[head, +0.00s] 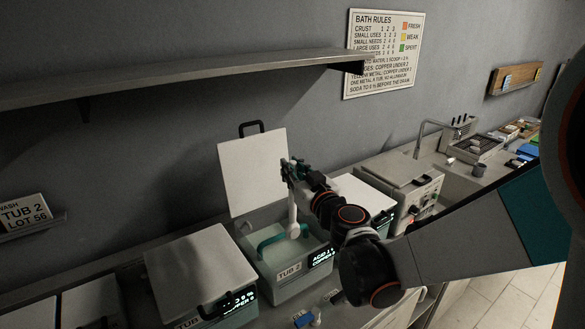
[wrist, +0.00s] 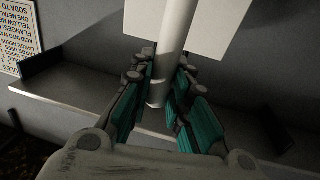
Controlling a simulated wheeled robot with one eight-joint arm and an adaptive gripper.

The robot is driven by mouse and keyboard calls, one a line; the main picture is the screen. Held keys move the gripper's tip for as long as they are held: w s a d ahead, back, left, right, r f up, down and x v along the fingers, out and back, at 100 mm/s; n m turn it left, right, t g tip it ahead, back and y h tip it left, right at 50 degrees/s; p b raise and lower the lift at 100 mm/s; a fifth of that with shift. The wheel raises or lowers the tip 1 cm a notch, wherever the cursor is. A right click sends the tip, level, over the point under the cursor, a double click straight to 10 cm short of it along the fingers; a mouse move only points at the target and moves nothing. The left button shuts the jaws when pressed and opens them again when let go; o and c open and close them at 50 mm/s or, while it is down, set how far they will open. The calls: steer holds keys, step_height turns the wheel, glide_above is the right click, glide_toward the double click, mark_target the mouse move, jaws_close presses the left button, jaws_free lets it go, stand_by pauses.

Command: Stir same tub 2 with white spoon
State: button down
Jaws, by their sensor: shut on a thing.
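Tub 2 (head: 290,286) is a pale box on the counter with a "TUB 2" label and a lit display on its front. Its white lid (head: 250,172) stands open against the wall. My gripper (head: 293,172) is above the tub's right part, shut on the white spoon (head: 292,212). The spoon hangs down nearly upright, its lower end at the tub's opening; I cannot tell how deep it reaches. In the wrist view, the spoon's white handle (wrist: 174,40) runs between the teal pads of my gripper (wrist: 162,82). A teal curved handle (head: 268,243) shows inside the tub.
A closed tub (head: 200,268) stands to the left and another (head: 362,196) to the right. A grey shelf (head: 200,75) juts from the wall at upper left. A grey machine (head: 405,178) and a sink tap (head: 428,128) are further right.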

mark_target(294, 213)
steer(key=shift+f+b, duration=5.45)
steer(key=shift+f, duration=1)
